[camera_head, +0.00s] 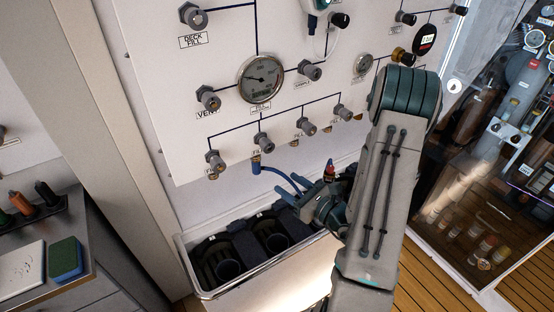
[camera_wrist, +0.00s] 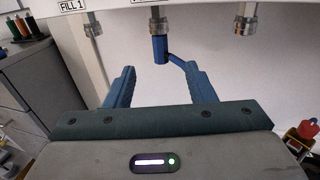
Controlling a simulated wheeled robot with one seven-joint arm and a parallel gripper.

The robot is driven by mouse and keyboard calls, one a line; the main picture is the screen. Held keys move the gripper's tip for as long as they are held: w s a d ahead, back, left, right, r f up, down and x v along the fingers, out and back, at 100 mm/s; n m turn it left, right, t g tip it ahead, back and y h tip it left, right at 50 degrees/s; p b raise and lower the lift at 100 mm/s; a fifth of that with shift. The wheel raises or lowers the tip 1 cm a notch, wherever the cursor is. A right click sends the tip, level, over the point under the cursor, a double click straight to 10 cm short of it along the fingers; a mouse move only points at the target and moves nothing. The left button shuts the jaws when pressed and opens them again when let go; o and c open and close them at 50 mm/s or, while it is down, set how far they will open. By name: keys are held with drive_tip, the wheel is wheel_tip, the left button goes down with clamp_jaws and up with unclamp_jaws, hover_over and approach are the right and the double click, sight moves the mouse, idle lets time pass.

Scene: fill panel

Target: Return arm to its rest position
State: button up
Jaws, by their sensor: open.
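My gripper (camera_wrist: 160,88) is open, its two blue fingers apart with nothing between them in the wrist view. Beyond the fingertips, a blue hose connector (camera_wrist: 160,48) hangs from a metal fitting under the panel, with its hose running off to the right behind the right finger. In the head view the same blue connector (camera_head: 256,164) sits below the lower left of the white panel (camera_head: 215,120). My arm (camera_head: 375,190) reaches down in front of the panel's right side, and the gripper end (camera_head: 318,190) is partly hidden by the arm links.
A metal-rimmed bin (camera_head: 207,297) with dark cylinder slots stands below the panel. A red-and-yellow item (camera_head: 330,170) is close behind my gripper. A counter (camera_head: 75,290) with a blue-green sponge (camera_head: 65,259) is at left. A glass-fronted cabinet (camera_head: 490,150) is at right.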

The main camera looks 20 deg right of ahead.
drive_tip(key=s+a+r+n+g+y, duration=0.3)
drive_tip(key=s+a+r+n+g, duration=0.1)
drive_tip(key=a+n+g, duration=0.25)
drive_tip(key=s+a+r+n+g+y, duration=0.3)
drive_tip(key=s+a+r+n+g, duration=0.15)
drive_tip(key=a+n, duration=0.25)
drive_tip(key=s+a+n+g+h, duration=0.1)
drive_tip(key=s+n+g+h, duration=0.45)
drive_tip(key=s+n, duration=0.3)
drive_tip(key=d+r+n+t+h, duration=0.3)
drive_tip(key=d+r+n+h, duration=0.2)
drive_tip(key=d+n+h, duration=0.2)
drive_tip(key=shift+d+r+n+t+h, duration=0.4)
drive_tip(key=shift+n+h, duration=0.3)
drive_tip(key=shift+h, duration=0.25)
drive_tip(key=shift+a, duration=0.1)
